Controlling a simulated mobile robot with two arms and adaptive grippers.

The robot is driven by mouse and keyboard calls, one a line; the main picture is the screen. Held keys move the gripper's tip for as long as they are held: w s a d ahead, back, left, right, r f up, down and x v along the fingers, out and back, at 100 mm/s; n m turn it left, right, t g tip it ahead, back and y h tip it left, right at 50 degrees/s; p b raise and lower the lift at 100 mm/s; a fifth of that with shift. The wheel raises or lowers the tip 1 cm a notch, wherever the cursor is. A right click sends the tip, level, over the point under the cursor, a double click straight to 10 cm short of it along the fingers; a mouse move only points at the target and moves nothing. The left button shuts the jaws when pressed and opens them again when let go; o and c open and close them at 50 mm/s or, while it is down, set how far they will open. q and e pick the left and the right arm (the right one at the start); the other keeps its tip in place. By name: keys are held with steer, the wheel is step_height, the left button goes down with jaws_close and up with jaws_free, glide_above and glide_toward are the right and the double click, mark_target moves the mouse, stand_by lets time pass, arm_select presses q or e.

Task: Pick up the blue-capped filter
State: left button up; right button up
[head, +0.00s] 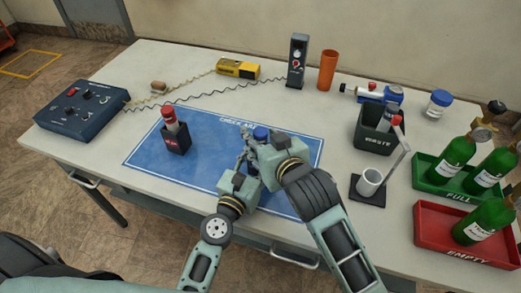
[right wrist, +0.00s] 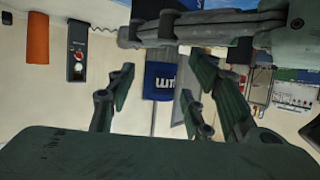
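In the right wrist view the fingers of my right gripper (right wrist: 160,98) stand apart, with a blue block with white lettering (right wrist: 160,82) showing in the gap; contact is not visible. I cannot tell whether the left fingers are closed. A red-capped filter (head: 170,119) stands in a dark holder (head: 176,142) to the left.
The blue mat (head: 150,160) lies on the white table (head: 110,152). A control box (head: 80,108) is at left. A dark bin (head: 372,140), a white cup on a stand (head: 369,183), and green (head: 423,175) and red (head: 428,225) bottle trays are at right.

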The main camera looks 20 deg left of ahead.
jaws_close()
stand_by(0.4)
step_height(320, 180, up, 10)
steer(key=shift+r, duration=0.1)
stand_by(0.4)
arm_select(q)
steer(key=o, duration=1.3)
